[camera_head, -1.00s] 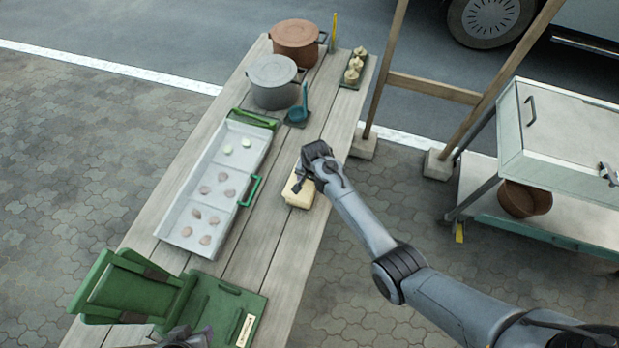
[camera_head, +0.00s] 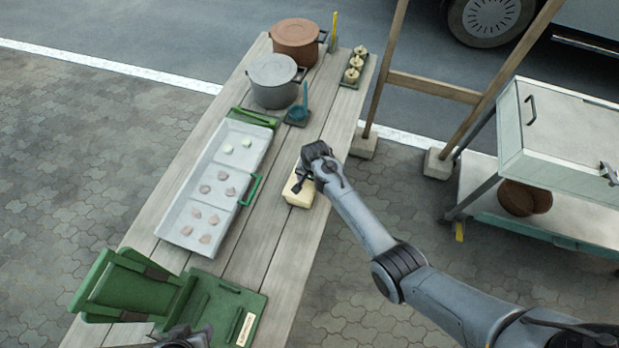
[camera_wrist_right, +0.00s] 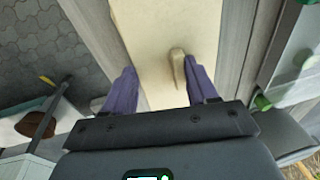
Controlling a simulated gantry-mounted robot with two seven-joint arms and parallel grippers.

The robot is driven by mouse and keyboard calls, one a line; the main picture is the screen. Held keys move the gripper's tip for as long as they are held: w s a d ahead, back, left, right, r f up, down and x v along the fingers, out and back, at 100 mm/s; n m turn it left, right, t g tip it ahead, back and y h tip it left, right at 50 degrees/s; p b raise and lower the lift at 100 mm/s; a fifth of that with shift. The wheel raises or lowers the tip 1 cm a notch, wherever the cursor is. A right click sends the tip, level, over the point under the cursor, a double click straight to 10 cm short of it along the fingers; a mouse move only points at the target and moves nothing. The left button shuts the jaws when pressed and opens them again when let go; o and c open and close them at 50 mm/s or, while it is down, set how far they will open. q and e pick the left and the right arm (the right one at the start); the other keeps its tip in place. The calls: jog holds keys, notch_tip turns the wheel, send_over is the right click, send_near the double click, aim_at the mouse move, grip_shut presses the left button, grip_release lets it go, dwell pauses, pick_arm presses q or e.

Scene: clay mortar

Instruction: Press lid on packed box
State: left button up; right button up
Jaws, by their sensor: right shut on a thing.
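A small cream box (camera_head: 300,198) sits on the plank table right of the white tray. My right gripper (camera_head: 304,180) is over it, reaching in from the right. A small tan raised piece (camera_wrist_right: 177,68) stands on that top between the fingers. I cannot tell where lid and box part. My left gripper (camera_head: 182,336) shows only in part at the bottom edge; its fingers are unclear.
The white tray (camera_head: 180,225) with several round slices lies left of the box, its green handle (camera_head: 250,190) close by. Green panels (camera_head: 130,288) stand at the near end. Two pots (camera_head: 273,82) and a dark tray of small pieces (camera_head: 352,75) are at the far end.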

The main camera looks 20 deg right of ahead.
jog(key=shift+f, duration=0.25)
dwell(0.7)
jog(key=o, duration=1.3)
jog(key=shift+o, duration=0.2)
jog(key=shift+r+p, duration=1.15)
jog(key=shift+p, duration=0.15)
jog(key=shift+r+p, duration=1.95)
jog(key=shift+p, duration=0.05)
